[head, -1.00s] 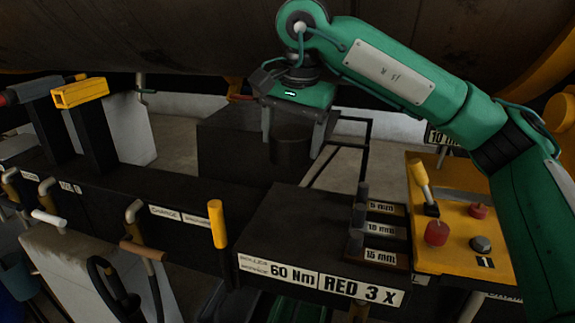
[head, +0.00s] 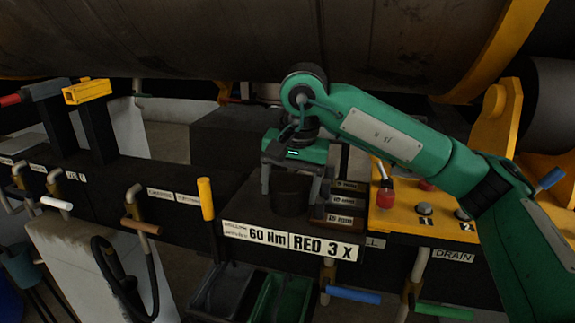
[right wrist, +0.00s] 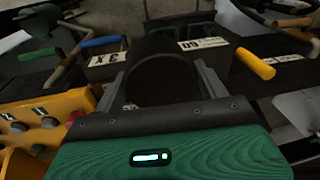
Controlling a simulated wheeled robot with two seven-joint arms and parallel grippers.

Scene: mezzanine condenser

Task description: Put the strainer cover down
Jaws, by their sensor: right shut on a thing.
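The strainer cover (head: 290,197) is a dark, round, cylinder-like piece. My right gripper (head: 292,192) is shut on it, with one grey finger on each side. The cover also shows between the fingers in the right wrist view (right wrist: 162,72). It is upright at the front of the black bench top (head: 237,206), just behind the label "60 Nm RED 3 X". I cannot tell whether its underside touches the bench top. My left gripper is not in view.
Labelled socket slots (head: 343,202) are close right of my right gripper. A yellow panel (head: 400,222) with knobs stands further right. A yellow upright handle (head: 206,198) is to the left. Dark and green bins (head: 283,297) are below the bench front. The brown tank hangs overhead.

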